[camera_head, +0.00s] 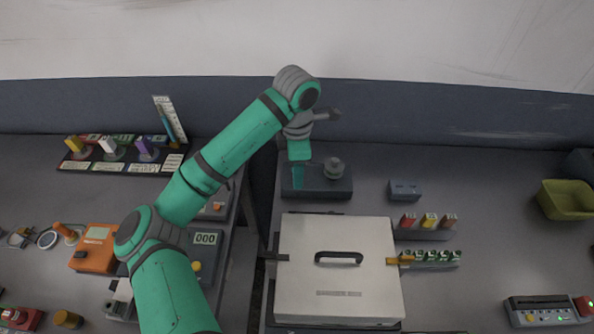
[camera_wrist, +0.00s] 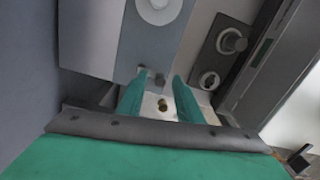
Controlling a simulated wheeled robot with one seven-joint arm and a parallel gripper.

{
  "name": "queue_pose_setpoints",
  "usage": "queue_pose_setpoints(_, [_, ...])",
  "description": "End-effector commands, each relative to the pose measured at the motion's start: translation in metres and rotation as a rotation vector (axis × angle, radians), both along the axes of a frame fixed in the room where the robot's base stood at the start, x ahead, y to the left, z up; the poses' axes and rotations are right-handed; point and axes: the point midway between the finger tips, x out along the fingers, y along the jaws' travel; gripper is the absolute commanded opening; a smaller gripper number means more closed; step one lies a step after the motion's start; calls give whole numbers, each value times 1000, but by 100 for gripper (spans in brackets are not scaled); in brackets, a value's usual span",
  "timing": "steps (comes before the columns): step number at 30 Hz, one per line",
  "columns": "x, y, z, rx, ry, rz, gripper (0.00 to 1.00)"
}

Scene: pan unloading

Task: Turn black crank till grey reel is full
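At the back of the right bench in the head view, a round grey part, which may be the grey reel (camera_head: 333,166), stands on a dark base (camera_head: 318,188). My gripper (camera_head: 300,178) points down over the left part of this base, just left of the round part. In the wrist view my gripper's two green fingers (camera_wrist: 160,76) are apart, with nothing clearly held between their tips. I cannot make out the black crank in either view.
A large pale case (camera_head: 340,270) with a black handle lies in front of the dark base. A small grey box (camera_head: 404,190) and racks of coloured pieces (camera_head: 425,234) sit to its right. A green bin (camera_head: 566,200) is at far right. A gap separates the two benches.

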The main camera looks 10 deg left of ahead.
Motion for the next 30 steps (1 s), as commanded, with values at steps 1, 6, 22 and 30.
queue_pose_setpoints(1, [0,0,0,0,0,0,33])
queue_pose_setpoints(6, [0,0,0,0,0,0,6])
queue_pose_setpoints(22, [0,3,0,0,0,-87,0])
queue_pose_setpoints(30, [0,10,0,0,0,-296,0])
